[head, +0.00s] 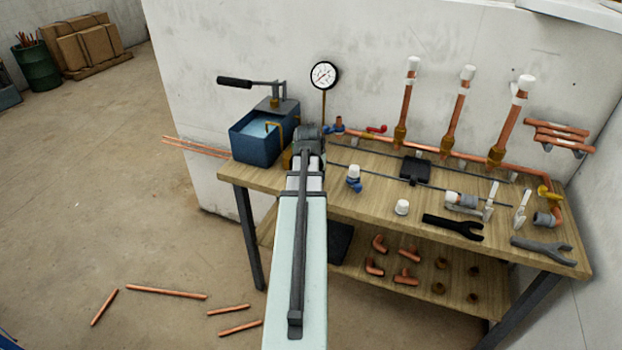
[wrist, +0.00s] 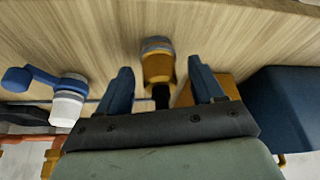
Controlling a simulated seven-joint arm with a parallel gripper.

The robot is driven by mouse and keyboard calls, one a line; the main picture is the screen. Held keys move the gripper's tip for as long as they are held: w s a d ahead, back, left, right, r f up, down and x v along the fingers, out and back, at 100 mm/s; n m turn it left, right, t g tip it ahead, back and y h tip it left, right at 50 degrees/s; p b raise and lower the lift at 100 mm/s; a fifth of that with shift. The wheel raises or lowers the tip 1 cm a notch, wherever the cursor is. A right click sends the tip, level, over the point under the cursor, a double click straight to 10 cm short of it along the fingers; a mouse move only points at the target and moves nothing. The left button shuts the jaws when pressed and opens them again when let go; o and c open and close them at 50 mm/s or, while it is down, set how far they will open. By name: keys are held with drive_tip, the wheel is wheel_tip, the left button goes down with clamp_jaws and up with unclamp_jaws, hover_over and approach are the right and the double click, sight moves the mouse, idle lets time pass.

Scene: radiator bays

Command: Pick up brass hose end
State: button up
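The brass hose end (wrist: 157,66) shows in the wrist view as a short brass cylinder with a grey-blue band at one end and a dark part at the other. It is by the wooden bench top. My gripper (wrist: 160,74) is open, with one blue finger on each side of it and a visible gap on both sides. I cannot tell how deep it lies between the fingers. In the head view my gripper (head: 309,140) is over the left part of the bench, and my arm hides the hose end there.
A blue pump tank (head: 258,140) stands close left of my gripper. A white-capped blue valve (head: 353,179) stands to the right on the bench (head: 385,203). A pressure gauge (head: 324,75) and copper pipes (head: 458,110) rise behind. Wrenches (head: 455,226) lie farther right.

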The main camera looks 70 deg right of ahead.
drive_tip(key=c, duration=0.8)
drive_tip(key=shift+r, duration=0.1)
drive_tip(key=shift+r, duration=7.4)
drive_tip(key=shift+s, duration=0.1)
drive_tip(key=d+r+m, duration=0.1)
drive_tip(key=d, duration=0.7)
drive_tip(key=d+r+m+g, duration=0.1)
drive_tip(key=d, duration=0.6)
drive_tip(key=d+r+m, duration=0.1)
drive_tip(key=d, duration=0.7)
drive_tip(key=shift+s+d+r+m+g, duration=0.3)
drive_tip(key=shift+s+d+m, duration=0.05)
drive_tip(key=shift+s+m, duration=0.2)
drive_tip(key=shift+m, duration=0.35)
drive_tip(key=shift+a+m+g, duration=0.1)
drive_tip(key=shift+m+g, duration=0.3)
drive_tip(key=shift+m, duration=0.2)
